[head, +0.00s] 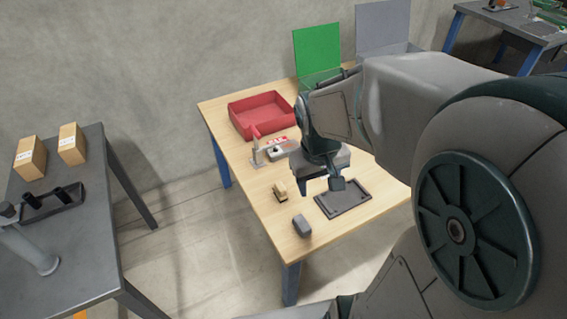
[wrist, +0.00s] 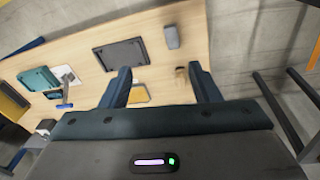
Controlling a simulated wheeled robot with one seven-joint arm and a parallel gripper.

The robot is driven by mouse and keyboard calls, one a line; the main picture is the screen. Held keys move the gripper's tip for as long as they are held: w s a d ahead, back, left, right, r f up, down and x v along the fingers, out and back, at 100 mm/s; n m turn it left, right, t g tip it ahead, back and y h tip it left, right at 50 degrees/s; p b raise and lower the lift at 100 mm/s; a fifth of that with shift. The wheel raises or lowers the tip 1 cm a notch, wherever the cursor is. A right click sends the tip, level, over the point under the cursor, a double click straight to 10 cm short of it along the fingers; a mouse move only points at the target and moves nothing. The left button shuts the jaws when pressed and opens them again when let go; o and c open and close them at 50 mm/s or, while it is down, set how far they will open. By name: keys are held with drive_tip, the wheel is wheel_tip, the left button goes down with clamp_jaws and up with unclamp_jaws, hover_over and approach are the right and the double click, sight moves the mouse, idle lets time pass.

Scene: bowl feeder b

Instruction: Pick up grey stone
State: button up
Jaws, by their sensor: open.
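The grey stone (head: 302,226) is a small dark grey block with rounded edges. It lies on the wooden table near its front edge, left of the flat dark tray (head: 343,199) in the head view. In the wrist view the stone (wrist: 171,37) shows beyond my fingertips, fully visible and apart from them. My gripper (head: 322,182) is above the table, behind the stone and near the tray's back edge. In the wrist view my gripper (wrist: 162,82) has its two fingers wide apart with nothing held between them.
A small tan and black piece (head: 280,191) lies behind the stone. A white and red device (head: 272,151) and a red bin (head: 247,126) stand farther back. A grey table (head: 85,222) with boxes is at left. Bare wood surrounds the stone.

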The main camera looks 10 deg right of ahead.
drive_tip(key=n+g+y+b, duration=0.1)
drive_tip(key=n+b, duration=0.1)
drive_tip(key=b, duration=0.4)
hover_over(303, 222)
wheel_tip(303, 222, down, 14)
drive_tip(key=f, duration=0.2)
drive_tip(key=f+b, duration=0.1)
drive_tip(key=f, duration=0.2)
drive_tip(key=f+b, duration=0.1)
drive_tip(key=f, duration=0.1)
drive_tip(key=shift+s+f, duration=0.25)
drive_tip(key=shift+s, duration=0.1)
drive_tip(key=shift+w+a+f+b, duration=0.15)
drive_tip(key=shift+f+b, duration=0.6)
drive_tip(key=shift+f, duration=0.85)
drive_tip(key=shift+w+f+b, duration=0.15)
drive_tip(key=shift+f+b, duration=0.6)
drive_tip(key=shift+f, duration=0.8)
drive_tip(key=c, duration=1.2)
